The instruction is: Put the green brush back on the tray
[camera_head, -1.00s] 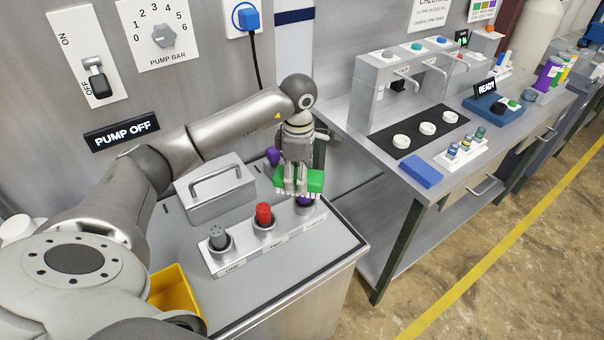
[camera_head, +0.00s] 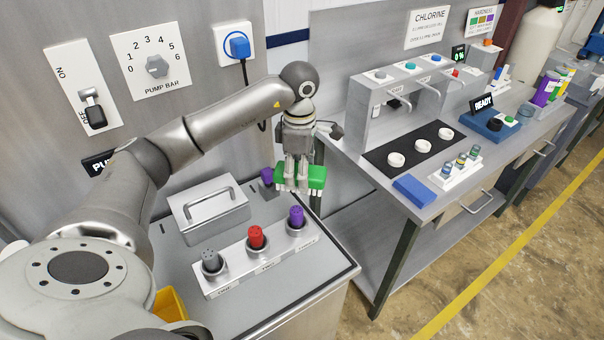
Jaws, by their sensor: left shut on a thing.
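My left gripper (camera_head: 298,172) points down and is shut on the green brush (camera_head: 316,178). The brush is a green block with pale bristles on its underside. It is held in the air, past the back right end of the rack with coloured plugs, apart from everything below. The fingers hide the brush's middle. I cannot make out a tray for certain in this view. My right gripper is not in view.
A pale rack (camera_head: 262,262) holds grey, red and purple plugs on the near bench. A lidded steel box (camera_head: 208,210) stands behind it. A yellow bin (camera_head: 170,305) is at the front left. The right bench (camera_head: 375,180) stands across a gap.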

